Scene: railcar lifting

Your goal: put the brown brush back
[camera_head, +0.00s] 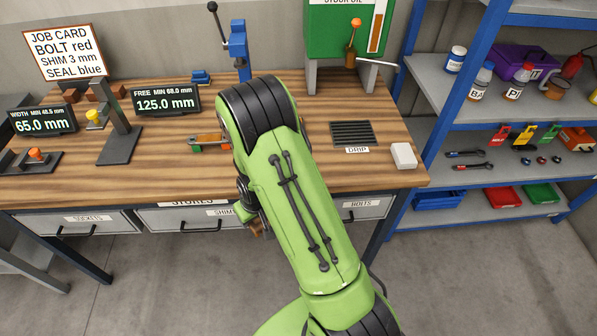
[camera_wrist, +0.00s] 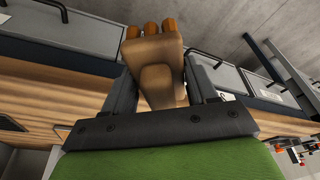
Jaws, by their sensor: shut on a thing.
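My gripper (camera_wrist: 160,85) is shut on the brown brush (camera_wrist: 155,52), which sits between the two fingers in the wrist view. The brush has a tan-brown body and several orange-brown tips at its far end. In the head view, my green arm hides most of my gripper (camera_head: 247,212). A small brown part of the brush (camera_head: 257,230) shows below it, in front of the bench drawers. I cannot tell where the brush's own place is.
The wooden bench (camera_head: 290,185) has labelled drawers (camera_head: 170,218) along its front. On it stand displays (camera_head: 165,102), a black drip grille (camera_head: 353,133) and a white block (camera_head: 403,155). A blue shelf rack (camera_head: 495,130) stands at right. The floor (camera_head: 490,270) in front looks clear.

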